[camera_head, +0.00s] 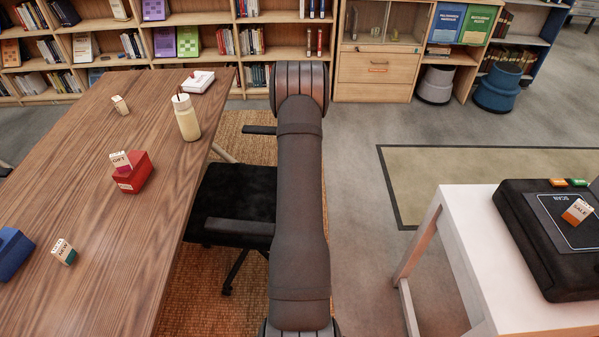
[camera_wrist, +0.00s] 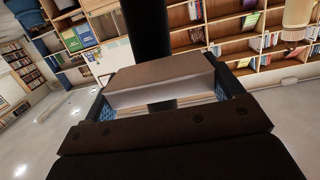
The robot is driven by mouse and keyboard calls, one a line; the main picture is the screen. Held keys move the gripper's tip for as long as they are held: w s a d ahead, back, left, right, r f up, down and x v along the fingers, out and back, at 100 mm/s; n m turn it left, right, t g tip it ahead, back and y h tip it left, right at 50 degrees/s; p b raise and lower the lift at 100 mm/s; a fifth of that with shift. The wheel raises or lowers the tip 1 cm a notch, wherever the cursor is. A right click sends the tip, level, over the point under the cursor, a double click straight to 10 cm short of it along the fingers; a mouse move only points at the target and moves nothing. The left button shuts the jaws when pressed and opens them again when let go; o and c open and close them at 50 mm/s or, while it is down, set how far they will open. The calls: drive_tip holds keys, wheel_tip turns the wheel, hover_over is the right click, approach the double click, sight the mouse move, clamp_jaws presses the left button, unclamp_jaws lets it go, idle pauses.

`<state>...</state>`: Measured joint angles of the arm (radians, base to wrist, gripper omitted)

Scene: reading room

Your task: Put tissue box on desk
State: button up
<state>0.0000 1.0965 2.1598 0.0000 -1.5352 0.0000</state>
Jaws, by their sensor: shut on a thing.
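My gripper (camera_wrist: 165,98) shows in the wrist view, its two fingers shut on the sides of a brown-topped box with a pale side (camera_wrist: 160,78). This looks like the tissue box, though no tissue or label can be made out. The box is clear of any surface in that view. The wooden desk (camera_head: 135,210) fills the left of the head view. In the head view my arm stands upright in the middle, and neither my gripper nor the held box can be seen.
The desk carries a red box (camera_head: 133,177), a blue box (camera_head: 12,254), a bottle (camera_head: 187,118), a white item (camera_head: 198,82) and small label blocks. Bare wood lies between them. A black chair (camera_head: 235,195) stands beside the desk. A white table (camera_head: 475,270) with a black scanner (camera_head: 545,250) is right.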

wheel_tip(320, 180, up, 30)
drive_tip(key=f, duration=0.1)
drive_tip(key=w+d+r+m+g+h, duration=0.1)
drive_tip(key=w+d+m+h, duration=0.15)
drive_tip(key=d, duration=0.65)
drive_tip(key=w+d+r+m+h, duration=0.15)
drive_tip(key=w+d+h, duration=0.25)
drive_tip(key=d, duration=0.5)
drive_tip(key=m+g+h, duration=0.9)
drive_tip(key=m, duration=0.1)
hover_over(474, 212)
wheel_tip(474, 212, down, 27)
drive_tip(key=shift+y, duration=0.25)
drive_tip(key=shift+s+d+f, duration=0.1)
drive_tip(key=shift+f, duration=3.95)
drive_tip(key=shift+f, duration=0.6)
drive_tip(key=o, duration=0.9)
drive_tip(key=shift+c, duration=0.2)
